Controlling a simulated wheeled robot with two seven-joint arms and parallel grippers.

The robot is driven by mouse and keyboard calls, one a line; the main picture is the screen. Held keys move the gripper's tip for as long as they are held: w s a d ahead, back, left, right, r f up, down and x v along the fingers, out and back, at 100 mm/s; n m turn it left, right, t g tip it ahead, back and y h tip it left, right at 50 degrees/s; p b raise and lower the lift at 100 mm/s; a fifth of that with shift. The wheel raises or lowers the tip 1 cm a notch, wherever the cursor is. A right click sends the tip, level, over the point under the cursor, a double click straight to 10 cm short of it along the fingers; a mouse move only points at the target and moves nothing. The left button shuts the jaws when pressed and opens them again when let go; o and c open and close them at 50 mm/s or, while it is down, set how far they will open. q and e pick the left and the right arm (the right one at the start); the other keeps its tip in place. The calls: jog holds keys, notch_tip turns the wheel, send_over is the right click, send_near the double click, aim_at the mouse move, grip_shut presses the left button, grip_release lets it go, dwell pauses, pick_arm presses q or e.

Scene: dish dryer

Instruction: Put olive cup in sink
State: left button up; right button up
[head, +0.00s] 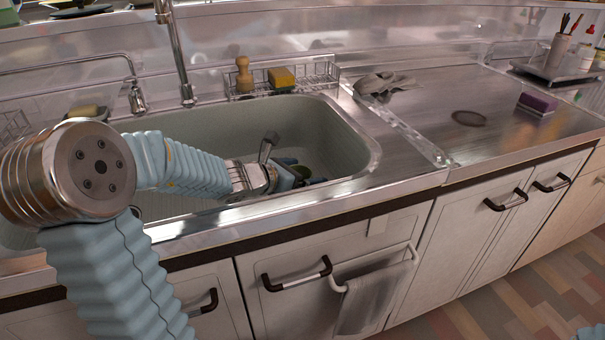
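My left arm comes in from the left and reaches down into the sink (325,135). My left gripper (308,180) is low inside the sink, near its front wall. A small dark olive shape, which looks like the olive cup (287,161), shows just behind the gripper, inside the sink. The gripper hides most of it. I cannot tell whether the fingers touch it or are open or shut. My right gripper is not in view.
A wire rack (318,75) behind the sink holds a wooden brush (243,77) and a yellow sponge (281,77). A grey cloth (384,82) and a purple sponge (538,103) lie on the steel counter at right, which is mostly clear. The faucet (180,60) stands behind the sink.

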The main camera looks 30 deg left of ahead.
pick_arm(q)
jog(key=shift+s+r+p, duration=0.1)
jog(key=shift+r+p, duration=0.15)
jog(key=shift+p, duration=0.05)
jog(key=p+v, duration=0.4)
jog(key=v, duration=0.7)
jog(key=shift+s, duration=0.35)
jog(key=shift+a+r, duration=0.1)
jog(key=shift+a, duration=0.05)
dwell(0.6)
